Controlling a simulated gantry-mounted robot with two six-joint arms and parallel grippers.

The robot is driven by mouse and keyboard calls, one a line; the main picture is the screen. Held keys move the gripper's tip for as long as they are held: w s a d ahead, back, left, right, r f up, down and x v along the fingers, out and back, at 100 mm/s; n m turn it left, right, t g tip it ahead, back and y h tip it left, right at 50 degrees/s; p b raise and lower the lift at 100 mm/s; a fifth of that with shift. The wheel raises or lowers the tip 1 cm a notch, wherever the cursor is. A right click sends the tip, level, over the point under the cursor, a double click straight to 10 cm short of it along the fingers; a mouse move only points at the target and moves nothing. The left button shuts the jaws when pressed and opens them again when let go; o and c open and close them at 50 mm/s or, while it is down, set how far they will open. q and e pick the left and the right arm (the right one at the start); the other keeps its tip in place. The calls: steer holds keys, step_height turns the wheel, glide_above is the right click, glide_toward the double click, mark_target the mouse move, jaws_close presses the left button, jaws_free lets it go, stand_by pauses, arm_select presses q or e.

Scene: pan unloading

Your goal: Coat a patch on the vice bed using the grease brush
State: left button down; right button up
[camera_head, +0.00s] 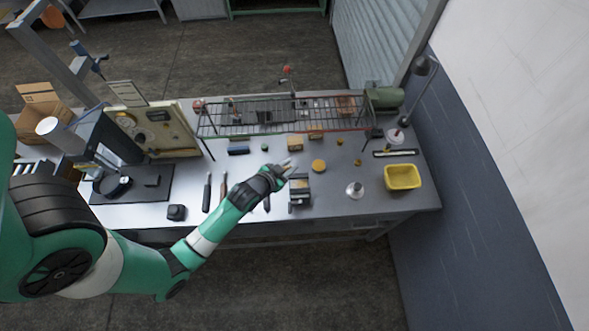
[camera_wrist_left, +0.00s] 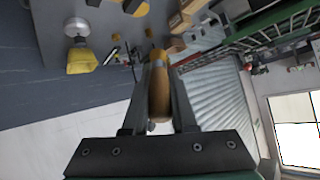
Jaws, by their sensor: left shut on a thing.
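My left gripper (camera_head: 281,169) is shut on the grease brush, just above the back end of the vice. In the left wrist view the brush's wooden handle (camera_wrist_left: 158,95) lies between the two fingers (camera_wrist_left: 160,72); the bristles cannot be made out. The small grey vice (camera_head: 299,191) stands on the bench near its front edge, directly beside and below the gripper. I cannot tell whether the brush touches the vice bed. My right gripper is not in view.
A yellow bin (camera_head: 403,177) sits at the bench's right end, with a small metal oil can (camera_head: 355,190) left of it. A round tan disc (camera_head: 319,166) lies behind the vice. A wire rack (camera_head: 285,120) spans the back. Dark-handled tools (camera_head: 207,192) lie to the left.

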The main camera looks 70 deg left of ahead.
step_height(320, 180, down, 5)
steer(key=b, duration=0.4)
steer(key=shift+b, duration=0.4)
